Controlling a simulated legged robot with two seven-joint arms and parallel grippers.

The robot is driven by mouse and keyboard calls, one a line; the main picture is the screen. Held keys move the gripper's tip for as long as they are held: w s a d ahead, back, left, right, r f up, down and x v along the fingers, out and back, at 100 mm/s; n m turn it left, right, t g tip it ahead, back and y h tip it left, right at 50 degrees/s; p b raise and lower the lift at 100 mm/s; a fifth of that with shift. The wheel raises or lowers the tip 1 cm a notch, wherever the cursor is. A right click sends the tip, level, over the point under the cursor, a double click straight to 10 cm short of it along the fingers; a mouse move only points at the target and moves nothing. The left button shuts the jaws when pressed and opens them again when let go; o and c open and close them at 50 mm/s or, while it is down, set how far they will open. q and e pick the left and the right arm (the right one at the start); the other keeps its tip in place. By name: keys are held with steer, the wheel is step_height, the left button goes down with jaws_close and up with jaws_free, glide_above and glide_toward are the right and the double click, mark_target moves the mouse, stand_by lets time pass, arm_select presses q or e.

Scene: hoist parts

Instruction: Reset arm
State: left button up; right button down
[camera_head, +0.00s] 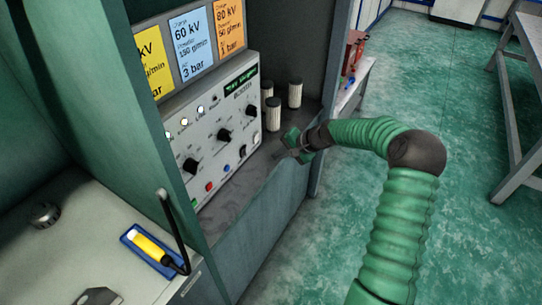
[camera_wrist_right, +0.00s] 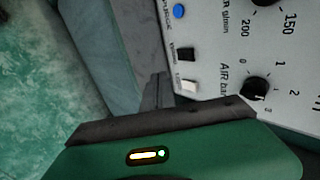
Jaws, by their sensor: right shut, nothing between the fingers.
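My right gripper (camera_head: 285,154) is shut and empty at the front of a grey-green cabinet, just over its low front edge. My green ribbed right arm reaches it from the lower right. In the right wrist view the shut fingers (camera_wrist_right: 157,92) point at the lower part of a white control panel (camera_wrist_right: 212,60). The panel also shows in the head view (camera_head: 228,112), with black knobs, a lit green display and coloured buttons. I cannot tell whether the fingertips touch anything. My left gripper is not in view.
A blue tray (camera_head: 141,247) with a yellow-handled tool lies on the left counter. A table (camera_head: 519,105) stands at right; the green floor between is clear.

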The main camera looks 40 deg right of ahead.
steer(key=s+a+f+n+g+h, duration=0.15)
steer(key=s+a+n, duration=0.25)
steer(key=a, duration=0.4)
steer(key=s+a+f+n+g, duration=0.1)
steer(key=s+a+n+g, duration=0.2)
steer(key=s+a, duration=0.35)
steer(key=s+a+r+n+h, duration=0.2)
steer(key=s+a+n, duration=0.4)
steer(key=s+a, duration=0.3)
steer(key=s+g, duration=0.1)
steer(key=s, duration=0.3)
steer(key=shift+s+a, duration=0.3)
steer(key=shift+s, duration=0.1)
steer(key=shift+d, duration=0.1)
steer(key=shift+d, duration=0.3)
